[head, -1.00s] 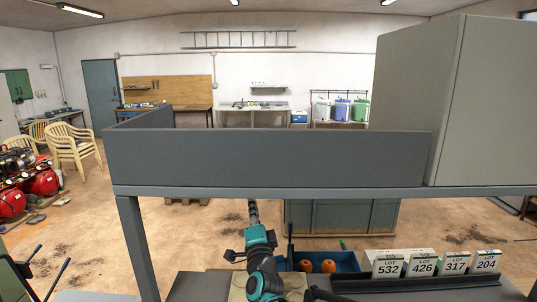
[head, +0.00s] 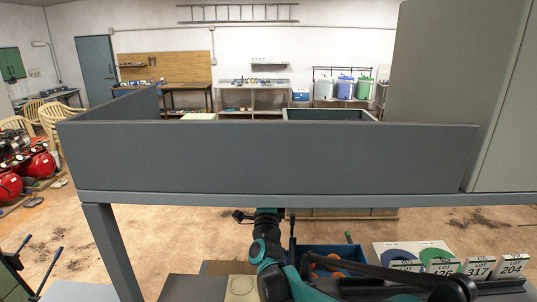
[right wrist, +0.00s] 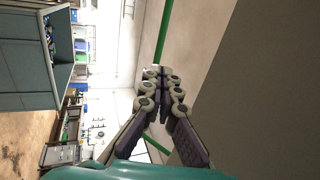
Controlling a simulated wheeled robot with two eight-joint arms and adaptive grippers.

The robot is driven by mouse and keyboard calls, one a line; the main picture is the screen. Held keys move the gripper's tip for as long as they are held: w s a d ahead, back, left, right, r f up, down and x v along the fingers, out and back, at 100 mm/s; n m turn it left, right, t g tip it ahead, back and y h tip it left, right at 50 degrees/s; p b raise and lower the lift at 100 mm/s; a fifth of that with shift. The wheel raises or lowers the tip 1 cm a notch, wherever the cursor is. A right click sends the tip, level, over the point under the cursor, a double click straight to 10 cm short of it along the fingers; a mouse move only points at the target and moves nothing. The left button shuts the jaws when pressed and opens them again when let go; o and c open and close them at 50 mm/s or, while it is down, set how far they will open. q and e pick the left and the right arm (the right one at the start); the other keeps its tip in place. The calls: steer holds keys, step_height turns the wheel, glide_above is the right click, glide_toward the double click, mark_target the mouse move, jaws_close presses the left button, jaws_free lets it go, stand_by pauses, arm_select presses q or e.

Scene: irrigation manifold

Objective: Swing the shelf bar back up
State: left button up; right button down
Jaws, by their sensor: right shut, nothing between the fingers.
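A grey shelf unit (head: 270,198) spans the head view, with a wide grey front panel (head: 270,155) above its beam. I cannot tell for certain which part is the shelf bar. A dark ledge (head: 500,286) runs below the lot cards, partly hidden by my right arm. My right arm rises from the bottom centre, and its gripper is hidden behind the panel and beam there. In the right wrist view my right gripper (right wrist: 162,82) is shut and empty, close to a pale surface with a green stripe (right wrist: 165,40). My left gripper is not in view.
Several white lot cards (head: 480,267) stand at the lower right. A blue bin (head: 345,256) with orange items (head: 327,263) is behind my arm. A tall grey cabinet (head: 440,95) stands on the right of the shelf. Open floor (head: 60,240) lies to the left.

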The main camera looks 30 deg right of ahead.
steer(key=x, duration=1.3)
steer(key=shift+w+d+p, duration=0.2)
steer(key=shift+w+p, duration=0.05)
steer(key=shift+p, duration=0.15)
steer(key=shift+r, duration=0.15)
steer(key=shift+w+d+r+t+h+b, duration=0.1)
steer(key=shift+w+d+t+h+b, duration=0.05)
steer(key=shift+w+t+h+b, duration=0.2)
